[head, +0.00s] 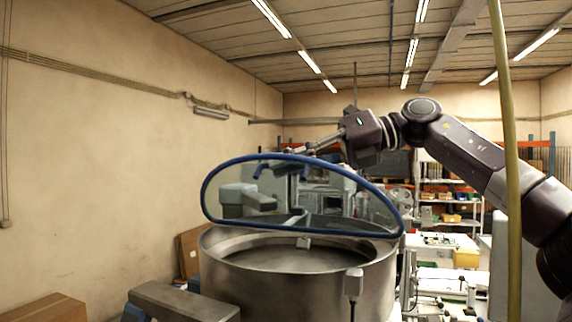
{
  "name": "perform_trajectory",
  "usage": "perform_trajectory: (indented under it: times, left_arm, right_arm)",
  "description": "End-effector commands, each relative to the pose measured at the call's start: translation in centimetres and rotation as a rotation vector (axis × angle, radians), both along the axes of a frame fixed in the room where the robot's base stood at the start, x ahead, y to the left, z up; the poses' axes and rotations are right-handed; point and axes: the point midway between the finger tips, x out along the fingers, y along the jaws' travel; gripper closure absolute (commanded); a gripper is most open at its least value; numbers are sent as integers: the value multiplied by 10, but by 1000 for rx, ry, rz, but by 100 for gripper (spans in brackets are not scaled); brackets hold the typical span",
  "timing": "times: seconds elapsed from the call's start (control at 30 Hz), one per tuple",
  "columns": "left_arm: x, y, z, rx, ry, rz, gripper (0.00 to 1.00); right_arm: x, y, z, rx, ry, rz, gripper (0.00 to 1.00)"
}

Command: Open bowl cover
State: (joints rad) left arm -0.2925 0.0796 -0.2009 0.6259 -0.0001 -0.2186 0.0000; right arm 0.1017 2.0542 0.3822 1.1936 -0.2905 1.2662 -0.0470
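The bowl (217,272) is a wide, round metal drum standing in the lower middle of the head view. Its cover (340,212) is a clear half-round panel with a thick blue rim. The cover stands tilted up above the bowl, and the bowl's opening shows below it. My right gripper (296,152) reaches in from the right, its fingers pointing left at the cover's top rim. The fingertips are small and overlap the rim, so I cannot tell whether they touch it or are open or shut. My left gripper is not in view.
A yellow-green vertical pole or hose (507,150) crosses the right side in front of my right arm. A cardboard box (45,308) is at the lower left. Shelves (450,197) and white work tables (445,275) stand behind at the right.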

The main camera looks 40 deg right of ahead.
Motion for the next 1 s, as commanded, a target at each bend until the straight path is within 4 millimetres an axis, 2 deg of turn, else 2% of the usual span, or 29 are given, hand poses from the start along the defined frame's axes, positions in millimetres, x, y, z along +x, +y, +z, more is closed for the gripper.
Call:
perform_trajectory:
  times: [0.1,0.23,1.0]
  left_arm:
    - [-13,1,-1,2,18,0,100]
    - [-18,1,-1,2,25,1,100]
    - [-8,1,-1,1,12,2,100]
  right_arm:
    - [0,0,0,-1,0,-1,100]
    - [0,0,-1,-1,1,-2,100]
    - [-6,-3,1,17,10,-3,100]
